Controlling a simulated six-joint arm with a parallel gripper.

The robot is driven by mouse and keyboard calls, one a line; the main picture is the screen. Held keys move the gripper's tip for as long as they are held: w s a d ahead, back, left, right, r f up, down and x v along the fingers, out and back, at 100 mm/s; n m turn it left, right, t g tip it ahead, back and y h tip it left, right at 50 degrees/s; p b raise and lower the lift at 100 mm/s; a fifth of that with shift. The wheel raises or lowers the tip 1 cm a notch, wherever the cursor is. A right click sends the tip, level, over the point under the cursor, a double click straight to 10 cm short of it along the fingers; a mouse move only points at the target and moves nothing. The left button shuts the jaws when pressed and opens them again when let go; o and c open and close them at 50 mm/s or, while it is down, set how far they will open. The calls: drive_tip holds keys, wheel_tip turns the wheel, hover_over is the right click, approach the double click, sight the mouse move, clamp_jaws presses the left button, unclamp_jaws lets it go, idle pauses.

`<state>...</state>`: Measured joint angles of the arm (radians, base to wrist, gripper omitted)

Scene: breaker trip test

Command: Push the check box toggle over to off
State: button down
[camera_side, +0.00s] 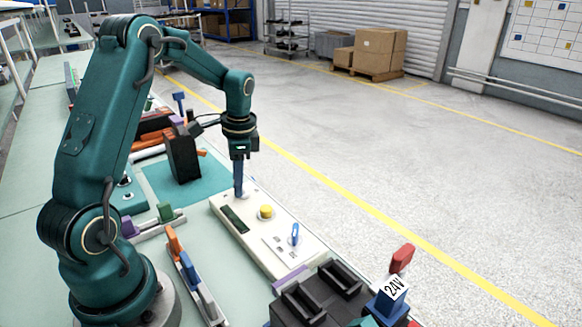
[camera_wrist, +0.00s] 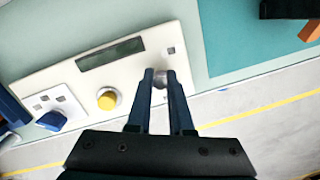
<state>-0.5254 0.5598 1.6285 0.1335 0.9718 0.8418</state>
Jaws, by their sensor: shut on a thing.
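The check box (camera_side: 258,228) is a cream-white box on the bench, with a dark display window (camera_wrist: 110,54) and a yellow round button (camera_side: 266,211). My gripper (camera_side: 239,193) points down at the far end of the box. In the wrist view my gripper (camera_wrist: 160,75) has its two blue fingers close on either side of a small grey metal toggle (camera_wrist: 160,82), and is shut on it. The fingers partly hide the toggle, so its exact tilt cannot be told. A blue handle (camera_side: 295,234) stands at the near end of the box, also in the wrist view (camera_wrist: 52,120).
A black block (camera_side: 183,158) stands on a teal mat (camera_side: 150,182) left of my gripper. A dark tray (camera_side: 318,296) and a block labelled 24V (camera_side: 391,290) with a red top stand at the near end. Open floor lies right of the bench.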

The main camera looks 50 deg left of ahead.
drive_tip(key=shift+w+g, duration=0.35)
drive_tip(key=shift+g, duration=0.5)
drive_tip(key=shift+w+g, duration=0.35)
drive_tip(key=shift+g, duration=0.5)
drive_tip(key=shift+w+r+g, duration=0.1)
drive_tip(key=shift+w+g, duration=0.1)
drive_tip(key=shift+g, duration=0.4)
drive_tip(key=c, duration=0.8)
unclamp_jaws()
drive_tip(key=shift+r, duration=0.1)
drive_tip(key=shift+r, duration=2)
drive_tip(key=s+a+r, duration=0.2)
drive_tip(key=s, duration=0.1)
drive_tip(key=s+a+r, duration=0.2)
drive_tip(key=s, duration=0.1)
drive_tip(key=s+a+r, duration=0.2)
drive_tip(key=s, duration=0.1)
drive_tip(key=shift+s+a+r, duration=0.2)
drive_tip(key=shift+s+r, duration=0.2)
